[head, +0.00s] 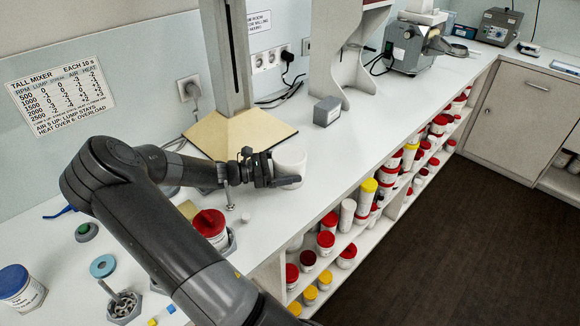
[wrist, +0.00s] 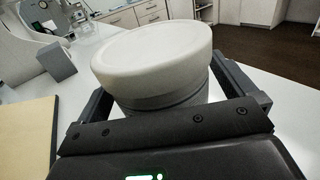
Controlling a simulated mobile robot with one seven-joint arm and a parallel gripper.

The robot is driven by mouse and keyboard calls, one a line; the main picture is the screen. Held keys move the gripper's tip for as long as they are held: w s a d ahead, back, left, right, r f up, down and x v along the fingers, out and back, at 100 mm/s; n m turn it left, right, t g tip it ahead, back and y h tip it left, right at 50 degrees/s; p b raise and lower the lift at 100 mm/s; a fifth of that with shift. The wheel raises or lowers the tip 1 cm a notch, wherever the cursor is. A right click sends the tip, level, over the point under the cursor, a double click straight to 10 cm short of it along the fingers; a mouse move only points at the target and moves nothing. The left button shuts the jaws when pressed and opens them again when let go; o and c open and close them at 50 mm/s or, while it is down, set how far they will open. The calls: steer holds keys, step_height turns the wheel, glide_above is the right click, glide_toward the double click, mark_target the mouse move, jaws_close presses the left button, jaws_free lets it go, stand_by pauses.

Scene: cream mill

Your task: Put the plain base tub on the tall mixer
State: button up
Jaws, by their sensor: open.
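A plain white tub (head: 291,163) stands on the counter, with no label visible on the side I see. In the wrist view the white tub (wrist: 155,62) has a wide pale lid and sits between my two fingers. My gripper (head: 272,170) is open around it, one finger on each side; I cannot tell whether either finger touches. The tall mixer (head: 237,134) stands behind and left of the tub, with a tan base plate and an upright column; its top is out of view. Its tan plate (wrist: 27,138) shows at left in the wrist view.
A red-lidded tub (head: 210,223) and a blue-lidded tub (head: 20,287) stand on the near counter. A grey box (head: 327,111) sits right of the mixer. A grey machine (head: 408,47) stands farther back. Shelves below hold several tubs. Counter right of the white tub is clear.

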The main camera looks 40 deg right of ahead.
steer(key=v, duration=0.6)
steer(key=shift+w+a, duration=0.2)
steer(key=shift+a, duration=0.1)
